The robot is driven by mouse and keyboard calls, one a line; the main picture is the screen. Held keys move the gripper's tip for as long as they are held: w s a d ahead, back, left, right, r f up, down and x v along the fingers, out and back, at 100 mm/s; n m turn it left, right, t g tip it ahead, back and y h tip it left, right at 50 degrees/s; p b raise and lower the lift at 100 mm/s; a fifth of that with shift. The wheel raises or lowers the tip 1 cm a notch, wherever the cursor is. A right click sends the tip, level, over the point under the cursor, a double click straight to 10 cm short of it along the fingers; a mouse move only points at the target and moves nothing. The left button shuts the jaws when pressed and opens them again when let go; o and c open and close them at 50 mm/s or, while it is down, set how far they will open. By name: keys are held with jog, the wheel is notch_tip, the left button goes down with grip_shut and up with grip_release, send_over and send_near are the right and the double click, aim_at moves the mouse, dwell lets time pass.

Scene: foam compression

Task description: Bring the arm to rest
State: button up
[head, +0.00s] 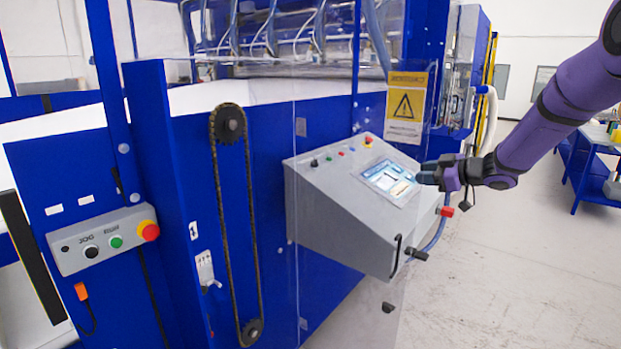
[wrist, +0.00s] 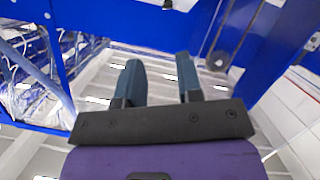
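My purple arm reaches in from the upper right in the head view. My gripper (head: 428,176) is beside the right edge of the lit touchscreen (head: 388,180) on the grey control console (head: 340,205). I cannot tell whether it touches the screen. In the wrist view, the two teal fingers of my gripper (wrist: 158,75) stand clearly apart with nothing between them. Blue machine frame and a pale floor show beyond the fingers.
A blue machine (head: 280,135) with a chain drive (head: 235,230) fills the left and middle. A JOG box (head: 103,240) with a red stop button is at left. A yellow warning sign (head: 406,105) stands behind the console. Open floor (head: 520,265) lies at right, before a blue bench (head: 585,165).

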jog(key=s+d+r+m+t+h, duration=0.2)
jog(key=s+r+m+t+h, duration=0.3)
jog(key=r+h, duration=0.45)
jog(key=s+d+r+m+g+h, duration=0.1)
jog(key=s+r+m, duration=0.15)
jog(key=s, duration=0.35)
jog(key=s+d+r+m+g+h, duration=0.1)
jog(key=s+r+m+h, duration=0.15)
jog(key=s, duration=0.35)
jog(key=s+a+f+m+g, duration=0.1)
jog(key=s+f+g, duration=0.1)
jog(key=s, duration=0.8)
jog(key=s+a+f+m+g+y, duration=0.1)
jog(key=s+a+f+g, duration=0.1)
jog(key=s, duration=0.7)
jog(key=s+a+f+m+g+y, duration=0.1)
jog(key=s+a+f+m+g, duration=0.1)
jog(key=s, duration=0.8)
jog(key=shift+s+f+g, duration=0.3)
jog(key=shift+f+g, duration=0.1)
jog(key=shift+g, duration=0.5)
